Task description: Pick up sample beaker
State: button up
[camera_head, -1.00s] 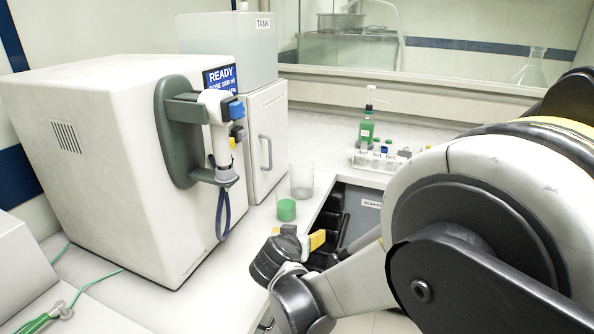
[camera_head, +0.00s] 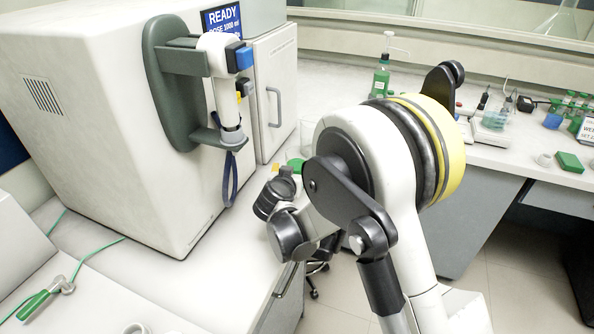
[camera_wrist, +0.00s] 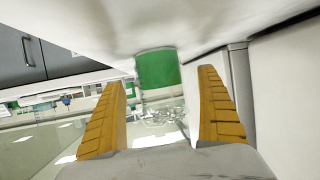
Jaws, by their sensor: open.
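The sample beaker is a clear glass with green liquid in its bottom. In the head view the beaker (camera_head: 297,165) stands on the white counter in front of the cabinet, partly hidden by my gripper. My gripper (camera_head: 284,171) is open beside it, with a yellow finger showing. The wrist view appears upside down. There the beaker (camera_wrist: 158,68) shows between and beyond the two yellow fingers of my gripper (camera_wrist: 161,82), with its green part at the top and clear glass below. I cannot tell whether the fingers touch it.
An empty clear glass (camera_head: 307,132) stands just behind the beaker. The large white machine (camera_head: 105,110) and the white cabinet (camera_head: 274,90) bound the counter at left and back. A green bottle (camera_head: 381,78) and small labware (camera_head: 495,118) stand farther right.

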jog(key=x, duration=0.3)
jog(key=shift+b, duration=0.3)
jog(key=c, duration=1.4)
jog(key=shift+r, duration=0.15)
jog(key=shift+c, duration=0.2)
